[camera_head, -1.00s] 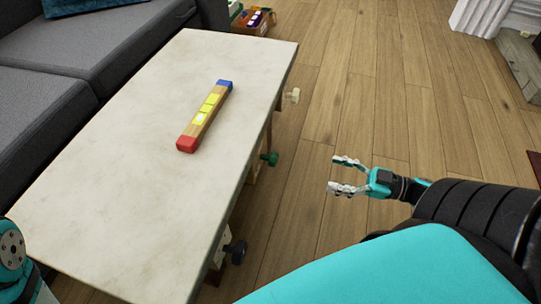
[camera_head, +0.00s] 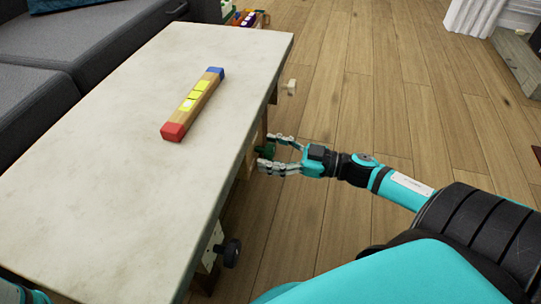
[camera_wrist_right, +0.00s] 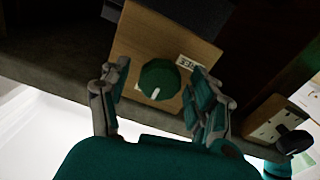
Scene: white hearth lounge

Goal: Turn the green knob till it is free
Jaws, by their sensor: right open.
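The green knob (camera_head: 265,149) sits on a wooden block under the right edge of the table. In the right wrist view the green knob (camera_wrist_right: 159,79) is faceted, with a white line on its face, and stands out from the wooden block (camera_wrist_right: 196,50). My right gripper (camera_head: 272,153) is open, with one finger on each side of the knob; it also shows in the right wrist view (camera_wrist_right: 160,95). Gaps show between the fingers and the knob there. Of my left arm only a small part shows at the lower left; its gripper is out of view.
A black knob (camera_head: 232,252) is on a pale block nearer me along the table (camera_head: 110,170), and a cream knob (camera_head: 290,86) is farther off. A wooden bar with red and blue ends (camera_head: 193,104) lies on the table. Bare floor (camera_head: 355,100) is to the right.

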